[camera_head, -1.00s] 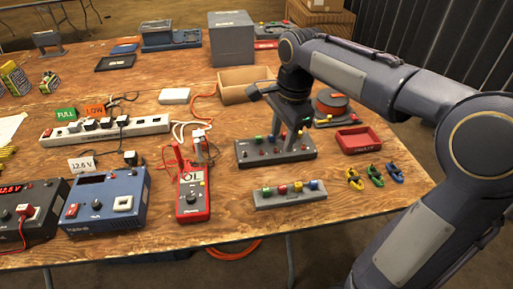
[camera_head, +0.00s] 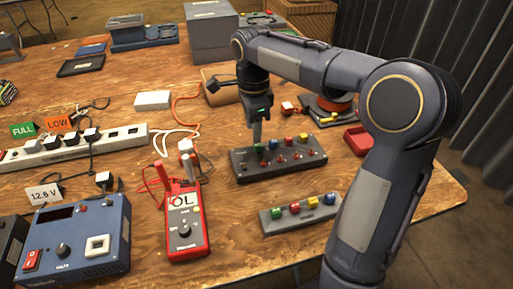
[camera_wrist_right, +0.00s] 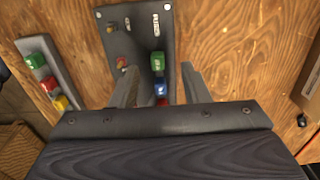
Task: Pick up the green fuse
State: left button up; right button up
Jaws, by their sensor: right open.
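A green fuse (camera_head: 258,148) stands at the left end of the row on the dark fuse panel (camera_head: 243,174), beside a blue fuse (camera_head: 273,144). My right gripper (camera_head: 258,135) points down over that end. In the right wrist view its open fingers (camera_wrist_right: 160,75) lie either side of this green fuse (camera_wrist_right: 157,62) and the blue fuse (camera_wrist_right: 158,88); I cannot tell how high above them. A second green fuse (camera_head: 276,213) sits in the grey rack (camera_head: 300,221) in front; it shows at the left of the wrist view (camera_wrist_right: 36,61). My left gripper is out of view.
A red multimeter (camera_head: 186,225) stands left of the panel, with a blue power supply (camera_head: 75,240) farther left. A power strip (camera_head: 75,148) lies behind. A red tray (camera_head: 357,139) is right of the panel, partly behind my arm.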

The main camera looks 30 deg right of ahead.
aim_at(258, 148)
jog(key=f, duration=0.1)
jog(key=f+b, duration=0.1)
jog(key=d+f, duration=0.1)
jog(key=f, duration=0.1)
jog(key=shift+s+b, duration=0.3)
jog(key=shift+s, duration=0.05)
jog(key=shift+a+f, duration=0.1)
jog(key=shift+f, duration=0.25)
jog(key=shift+c, duration=0.4)
grip_shut()
